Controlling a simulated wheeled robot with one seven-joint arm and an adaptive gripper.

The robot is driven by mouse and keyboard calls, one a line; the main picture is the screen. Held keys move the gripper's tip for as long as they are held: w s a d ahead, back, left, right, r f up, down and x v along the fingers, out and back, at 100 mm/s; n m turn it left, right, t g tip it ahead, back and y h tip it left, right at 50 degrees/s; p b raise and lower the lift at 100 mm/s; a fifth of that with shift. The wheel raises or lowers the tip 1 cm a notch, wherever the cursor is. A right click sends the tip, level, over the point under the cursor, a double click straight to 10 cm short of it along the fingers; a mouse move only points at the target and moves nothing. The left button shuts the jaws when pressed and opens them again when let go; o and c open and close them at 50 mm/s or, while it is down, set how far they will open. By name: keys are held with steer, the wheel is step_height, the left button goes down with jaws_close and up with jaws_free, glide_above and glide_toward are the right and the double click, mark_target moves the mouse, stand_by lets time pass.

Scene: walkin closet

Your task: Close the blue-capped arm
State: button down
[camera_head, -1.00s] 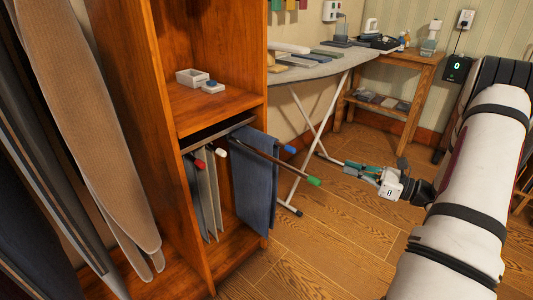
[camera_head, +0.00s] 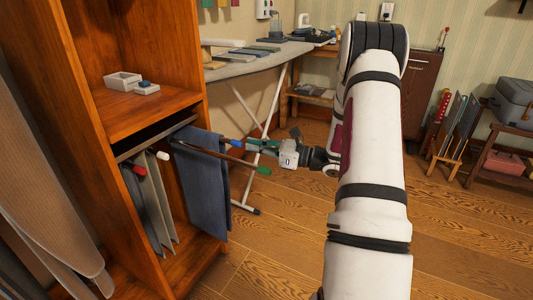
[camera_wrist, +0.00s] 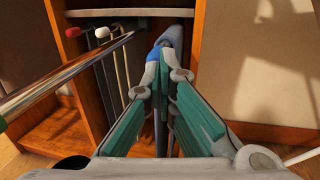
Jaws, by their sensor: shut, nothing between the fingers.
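The pull-out rack has several arms with coloured end caps under the shelf of the wooden closet. The blue cap (camera_head: 224,141) sticks out beyond the blue trousers (camera_head: 203,185). In the wrist view, blue (camera_wrist: 153,72) shows right at my fingertips, partly hidden by them; I cannot tell whether they touch it. My gripper (camera_head: 252,146) is shut and empty, just right of the blue cap. The green-capped arm (camera_head: 264,171) extends farthest out, below my gripper. The red cap (camera_head: 139,170) and white cap (camera_head: 163,156) sit farther left, nearer the closet.
An ironing board (camera_head: 255,66) stands behind my gripper, its white legs close by. The closet's side panel (camera_wrist: 258,60) is on the right in the wrist view. A shelf above the rack holds a small grey box (camera_head: 123,80). The floor at front right is clear.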

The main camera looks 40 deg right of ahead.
mark_target(232, 140)
steer(key=shift+w+a, duration=0.1)
steer(key=shift+w, duration=0.15)
steer(key=x, duration=0.2)
steer(key=d+p+x, duration=0.1)
steer(key=x, duration=0.4)
steer(key=shift+w, duration=0.65)
steer(key=shift+s, duration=0.1)
